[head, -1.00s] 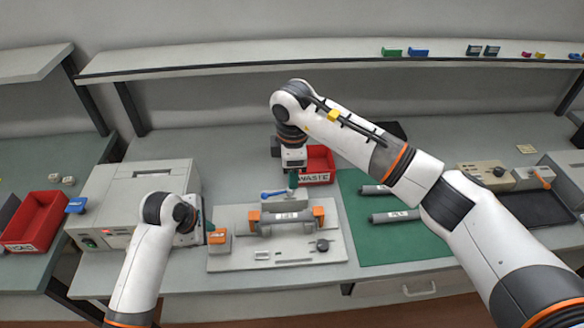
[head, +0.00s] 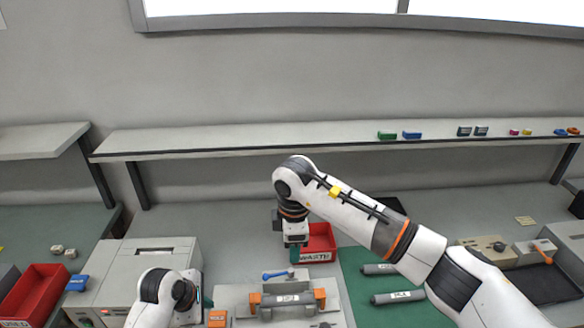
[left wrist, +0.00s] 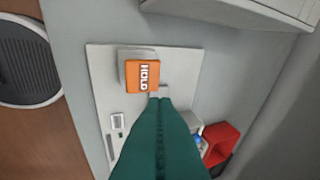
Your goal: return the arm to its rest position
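My left gripper (head: 206,302) is low over the bench by the printer-like box, beside an orange block. In the left wrist view its green fingers (left wrist: 160,102) lie together with only a seam between them, shut with nothing seen in them. Their tips are next to the orange HOLD block (left wrist: 143,77), which stands on a pale plate (left wrist: 98,65). My right gripper (head: 294,256) points down in front of the red WASTE bin (head: 322,240); its fingers show edge-on, so their opening is unclear.
A grey cartridge (head: 287,300) sits between orange clamps on the fixture, with a blue-handled tool (head: 277,274) behind it. Grey cylinders (head: 398,297) lie on the green mat (head: 358,314). A grey box (head: 140,262) and a red bin (head: 33,292) stand left. A shelf (head: 300,137) runs behind.

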